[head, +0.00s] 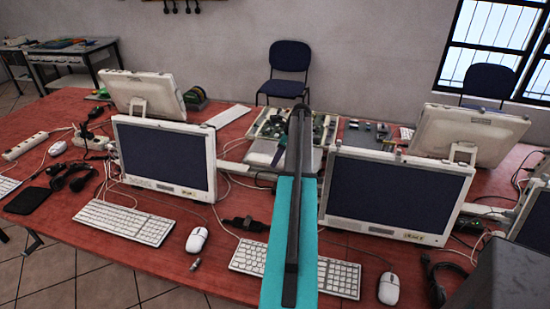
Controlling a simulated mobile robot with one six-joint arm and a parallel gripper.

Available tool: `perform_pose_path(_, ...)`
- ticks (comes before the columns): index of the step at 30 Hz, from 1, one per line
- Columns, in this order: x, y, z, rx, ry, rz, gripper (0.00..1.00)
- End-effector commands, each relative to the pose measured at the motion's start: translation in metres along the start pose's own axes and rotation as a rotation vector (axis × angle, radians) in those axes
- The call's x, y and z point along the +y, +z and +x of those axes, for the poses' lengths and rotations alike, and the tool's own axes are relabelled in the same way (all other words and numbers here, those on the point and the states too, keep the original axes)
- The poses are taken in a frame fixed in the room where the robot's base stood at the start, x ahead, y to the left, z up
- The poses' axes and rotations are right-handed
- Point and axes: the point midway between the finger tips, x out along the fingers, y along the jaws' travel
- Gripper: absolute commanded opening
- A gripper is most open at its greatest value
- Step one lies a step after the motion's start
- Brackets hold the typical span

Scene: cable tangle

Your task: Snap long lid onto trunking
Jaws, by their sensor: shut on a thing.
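My arm, teal with a dark bar along it, rises from the bottom middle of the head view and reaches over the table between two front monitors. I cannot make out my gripper's fingers or anything in them. Short lengths of pale trunking (236,169) show between the front monitors. More of what looks like trunking shows right of the right front monitor (486,210). My arm and the monitors hide much of the table's middle.
The red table (150,269) carries a left front monitor (165,155), a right front monitor (395,195) and two monitors behind. Keyboards (127,221), mice (196,239) and loose cables crowd it. Circuit boards (268,128) lie behind my arm. A chair (290,58) stands at the wall.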

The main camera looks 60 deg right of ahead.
Motion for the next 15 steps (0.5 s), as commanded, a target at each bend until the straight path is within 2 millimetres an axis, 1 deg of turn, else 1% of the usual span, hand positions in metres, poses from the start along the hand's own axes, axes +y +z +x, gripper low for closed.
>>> perform_pose_path(8, 0.002, 0.0, 0.009, 0.0, 0.002, -0.005, 0.24)
perform_pose_path(15, 0.002, -0.004, 0.024, 0.0, 0.003, -0.006, 0.24)
